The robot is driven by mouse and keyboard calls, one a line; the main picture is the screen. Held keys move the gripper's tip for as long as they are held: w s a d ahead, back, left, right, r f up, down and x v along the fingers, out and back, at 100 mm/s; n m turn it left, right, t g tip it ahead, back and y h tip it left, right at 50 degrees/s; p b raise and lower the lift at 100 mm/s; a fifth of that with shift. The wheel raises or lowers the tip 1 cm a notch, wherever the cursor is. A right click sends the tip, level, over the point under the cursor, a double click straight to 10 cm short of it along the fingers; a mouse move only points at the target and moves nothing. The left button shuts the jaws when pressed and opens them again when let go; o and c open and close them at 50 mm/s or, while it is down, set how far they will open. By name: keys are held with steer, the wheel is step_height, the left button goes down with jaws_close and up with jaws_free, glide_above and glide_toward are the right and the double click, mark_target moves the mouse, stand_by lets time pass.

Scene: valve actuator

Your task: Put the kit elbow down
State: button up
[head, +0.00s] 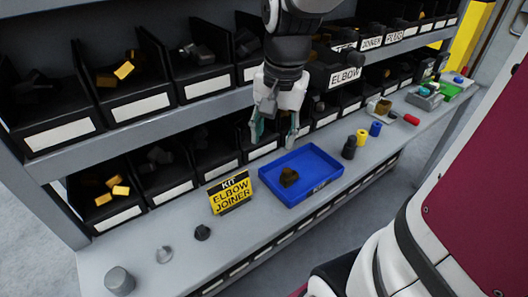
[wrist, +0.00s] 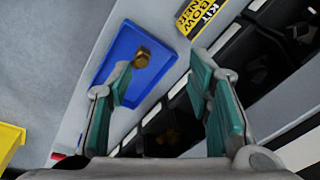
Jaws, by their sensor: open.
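The kit elbow looks like a small brown-bronze fitting (head: 289,177) lying in the blue tray (head: 322,187) on the grey shelf top. In the wrist view the fitting (wrist: 141,58) sits inside the tray (wrist: 108,66), beyond my left finger. My gripper (head: 275,137) is above and behind the tray, pointing down, with its teal-padded fingers apart. In the wrist view my gripper (wrist: 165,95) is open, with nothing between the fingers. The fitting is apart from both fingers.
A yellow and black sign (head: 231,193) reading kit, elbow, joiner stands left of the tray. Black bins (head: 135,100) line the rack behind. Right of the tray stand a black fitting (head: 349,148), a yellow one (head: 361,137) and a blue one (head: 375,129). Small grey parts lie front left.

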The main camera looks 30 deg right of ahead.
steer(key=s+a+r+n+t, duration=0.2)
steer(key=s+a+r+n, duration=0.3)
steer(key=s+a+n, duration=0.3)
steer(key=s+n, duration=0.2)
steer(key=s, duration=0.1)
steer(key=shift+s+a+t, duration=0.25)
steer(key=shift+a+t, duration=0.05)
steer(key=shift+a, duration=0.05)
steer(key=shift+d, duration=0.1)
